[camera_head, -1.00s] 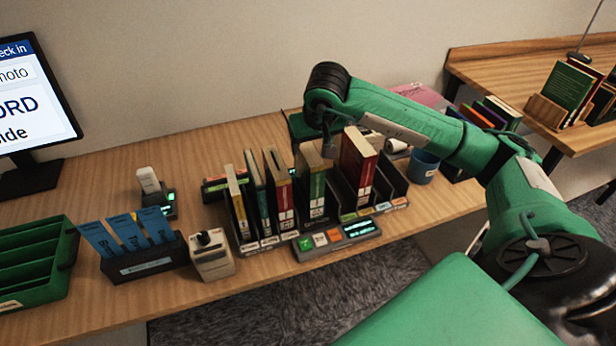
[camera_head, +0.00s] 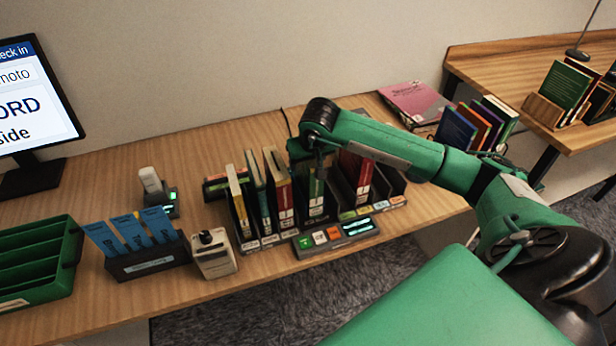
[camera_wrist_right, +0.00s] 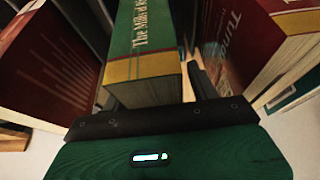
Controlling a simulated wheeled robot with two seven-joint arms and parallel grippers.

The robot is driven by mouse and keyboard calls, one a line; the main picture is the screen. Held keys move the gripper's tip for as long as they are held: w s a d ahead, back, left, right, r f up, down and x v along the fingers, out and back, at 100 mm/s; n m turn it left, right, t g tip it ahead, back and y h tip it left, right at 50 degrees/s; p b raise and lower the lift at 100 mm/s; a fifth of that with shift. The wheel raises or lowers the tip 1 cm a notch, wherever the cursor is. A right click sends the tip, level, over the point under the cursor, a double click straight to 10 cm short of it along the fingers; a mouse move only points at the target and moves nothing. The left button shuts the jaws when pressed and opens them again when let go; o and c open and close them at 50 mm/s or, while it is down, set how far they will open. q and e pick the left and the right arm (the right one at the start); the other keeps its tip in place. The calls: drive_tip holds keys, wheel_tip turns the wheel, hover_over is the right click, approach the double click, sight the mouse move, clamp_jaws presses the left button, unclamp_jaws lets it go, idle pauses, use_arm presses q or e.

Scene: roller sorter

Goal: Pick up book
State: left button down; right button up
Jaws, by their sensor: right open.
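The books stand upright in a dark sorter rack on the wooden table. A green book (camera_head: 316,192) with a red and white label stands in a middle slot, directly below my right gripper. In the right wrist view a green book with a yellow band (camera_wrist_right: 142,60) lies between the fingers of my right gripper (camera_wrist_right: 155,85), which is open; contact cannot be told. The gripper's tips are mostly hidden in the head view. A red book (camera_head: 364,180) stands to the right of the green one. My left gripper is not in view.
A keypad panel (camera_head: 337,237) sits in front of the rack. A white device (camera_head: 213,256), a card holder (camera_head: 146,262) and a green tray (camera_head: 35,275) stand to the left.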

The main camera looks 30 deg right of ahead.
drive_tip(key=shift+f, duration=0.1)
clamp_jaws()
idle(0.3)
drive_tip(key=shift+r, duration=0.2)
